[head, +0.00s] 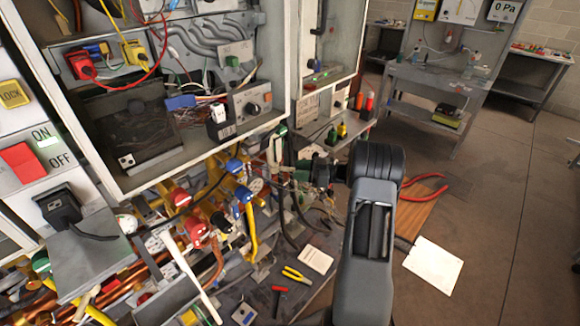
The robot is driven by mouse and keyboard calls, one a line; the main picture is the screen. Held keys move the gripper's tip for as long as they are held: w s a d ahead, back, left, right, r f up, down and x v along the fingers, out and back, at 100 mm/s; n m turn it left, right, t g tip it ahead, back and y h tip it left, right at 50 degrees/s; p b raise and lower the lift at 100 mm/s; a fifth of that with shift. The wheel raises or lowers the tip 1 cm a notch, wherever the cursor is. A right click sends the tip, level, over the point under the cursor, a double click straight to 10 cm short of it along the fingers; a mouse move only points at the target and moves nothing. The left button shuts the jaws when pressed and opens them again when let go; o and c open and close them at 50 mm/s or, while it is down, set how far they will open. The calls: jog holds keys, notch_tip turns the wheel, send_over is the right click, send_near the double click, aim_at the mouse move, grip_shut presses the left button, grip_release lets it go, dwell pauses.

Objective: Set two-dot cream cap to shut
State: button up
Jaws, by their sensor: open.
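I cannot make out for certain a cream cap with two dots. My gripper (296,170) is at the end of my grey arm, right of the valves and pipes and below the cabinet's lower right corner. It points left and is open. Its fingertips are small and hard to separate from the clutter behind them, and I cannot tell whether they touch anything. My arm hides part of the bench.
Red valve caps (196,232) and blue valve caps (243,193) crowd the pipes left of my gripper. The open heater cabinet (185,165) overhangs them. Yellow pliers (294,273) lie on the bench below. The floor (490,220) at right is mostly clear.

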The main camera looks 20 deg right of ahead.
aim_at(290, 169)
jog(key=shift+p+x, duration=0.4)
jog(key=shift+x, duration=1.6)
jog(key=shift+c, duration=0.2)
grip_shut()
